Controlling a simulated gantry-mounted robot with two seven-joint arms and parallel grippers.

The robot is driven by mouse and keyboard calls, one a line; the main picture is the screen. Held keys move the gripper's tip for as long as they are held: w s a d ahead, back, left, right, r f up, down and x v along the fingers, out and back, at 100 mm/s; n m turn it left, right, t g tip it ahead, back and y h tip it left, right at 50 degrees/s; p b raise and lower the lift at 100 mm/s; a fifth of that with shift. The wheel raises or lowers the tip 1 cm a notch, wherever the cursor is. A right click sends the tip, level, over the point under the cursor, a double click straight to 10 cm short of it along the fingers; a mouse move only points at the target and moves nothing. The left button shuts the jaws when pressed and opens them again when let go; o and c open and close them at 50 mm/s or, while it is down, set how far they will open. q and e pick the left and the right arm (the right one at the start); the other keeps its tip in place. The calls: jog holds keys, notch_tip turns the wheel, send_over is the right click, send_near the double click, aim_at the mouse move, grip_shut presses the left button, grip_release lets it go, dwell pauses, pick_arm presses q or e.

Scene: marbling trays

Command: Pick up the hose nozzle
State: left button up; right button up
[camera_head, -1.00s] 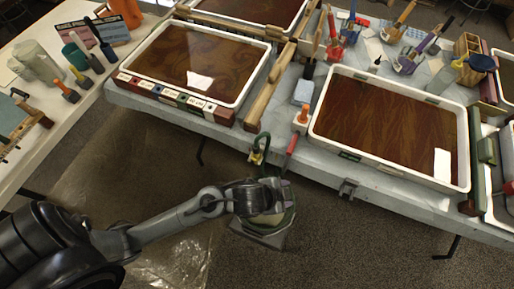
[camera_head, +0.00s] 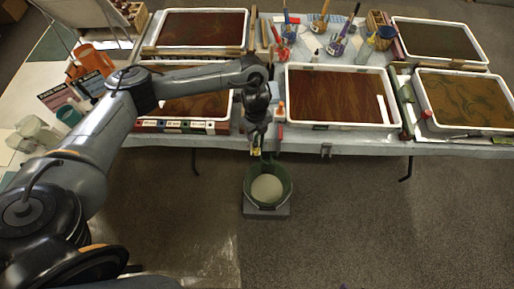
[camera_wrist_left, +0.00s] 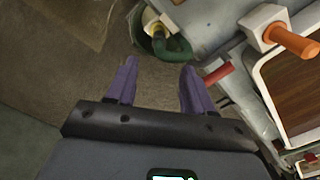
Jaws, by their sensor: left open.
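The green hose piece (camera_wrist_left: 176,47), which I take for the nozzle, curves beside a pale yellow and white fitting (camera_wrist_left: 155,24) at the table's front edge, in the left wrist view. In the head view my arm mostly covers it, and only a yellowish bit (camera_head: 256,151) shows. My left gripper (camera_wrist_left: 158,68) is open and empty, with its two purple fingers pointing toward the hose. The hose lies just beyond the fingertips, apart from them as far as I can tell. In the head view the left gripper (camera_head: 257,140) hangs at the table edge.
A green bucket (camera_head: 249,190) with pale contents stands on the floor below. A red cylinder (camera_wrist_left: 218,75) is close right of the fingers, and an orange handle (camera_wrist_left: 292,41) is farther right. A marbling tray (camera_head: 290,95) lies right of the gripper.

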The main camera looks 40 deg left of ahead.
aim_at(255, 142)
pick_arm(q)
jog(key=shift+a+r, duration=0.1)
jog(key=shift+a, duration=0.35)
jog(key=shift+s+f+b, duration=0.1)
jog(key=shift+f+b, duration=0.2)
jog(key=shift+f, duration=0.1)
notch_tip(255, 142, down, 3)
jog(key=shift+d+f+b, duration=0.1)
jog(key=shift+b, duration=0.45)
jog(key=shift+f+b, duration=0.65)
jog(key=shift+f, duration=2.5)
grip_shut()
